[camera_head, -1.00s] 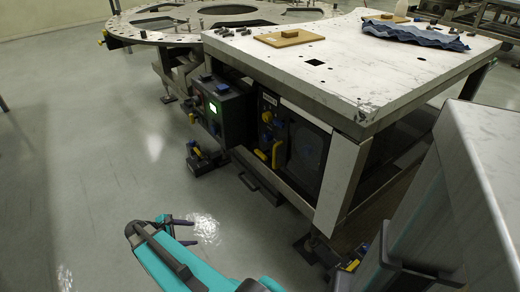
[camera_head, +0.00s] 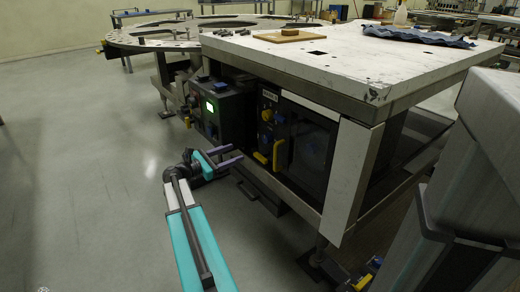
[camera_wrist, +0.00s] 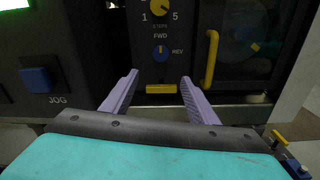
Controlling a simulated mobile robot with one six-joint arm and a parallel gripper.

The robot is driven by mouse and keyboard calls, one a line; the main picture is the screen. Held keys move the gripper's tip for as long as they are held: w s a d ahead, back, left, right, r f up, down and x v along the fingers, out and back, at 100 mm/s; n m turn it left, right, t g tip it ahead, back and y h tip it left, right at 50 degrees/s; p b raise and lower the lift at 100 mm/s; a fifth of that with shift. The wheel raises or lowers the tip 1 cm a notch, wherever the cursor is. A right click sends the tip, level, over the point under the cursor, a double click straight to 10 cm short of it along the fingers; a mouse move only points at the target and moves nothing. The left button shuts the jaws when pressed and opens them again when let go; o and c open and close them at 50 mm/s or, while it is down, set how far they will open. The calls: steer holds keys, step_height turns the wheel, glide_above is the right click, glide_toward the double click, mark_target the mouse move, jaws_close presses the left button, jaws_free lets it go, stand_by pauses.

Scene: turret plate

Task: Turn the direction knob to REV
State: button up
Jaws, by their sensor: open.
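The direction knob (camera_wrist: 160,53) is a small blue round knob on a dark panel, in the upper middle of the wrist view. FWD is printed above it and REV to its right. A small mark near its top appears to point up toward FWD. My gripper (camera_wrist: 159,79) has two purple fingers, spread apart and empty, in front of the panel and below the knob in the wrist view. Neither finger touches the knob. In the head view my gripper (camera_head: 236,153) is left of the control panel, beneath the box with the green screen.
A yellow STEPS knob (camera_wrist: 164,4) is above, and a yellow bar (camera_wrist: 161,89) below. A yellow vertical handle (camera_wrist: 211,60) stands to the right. A blue JOG button (camera_wrist: 36,80) is at left. The white-topped table (camera_head: 350,65) overhangs the panel. Floor at left is clear.

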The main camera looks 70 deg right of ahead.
mark_target(265, 139)
steer(key=shift+s+d+r, duration=0.3)
steer(key=shift+d+r, duration=0.05)
steer(key=shift+r, duration=0.1)
steer(key=shift+d, duration=0.1)
steer(key=b+x, duration=0.4)
steer(key=x, duration=0.8)
steer(key=shift+b+x, duration=0.35)
steer(key=shift+x, duration=0.45)
steer(key=shift+r, duration=0.15)
steer(key=c, duration=1)
steer(key=shift+c, duration=0.2)
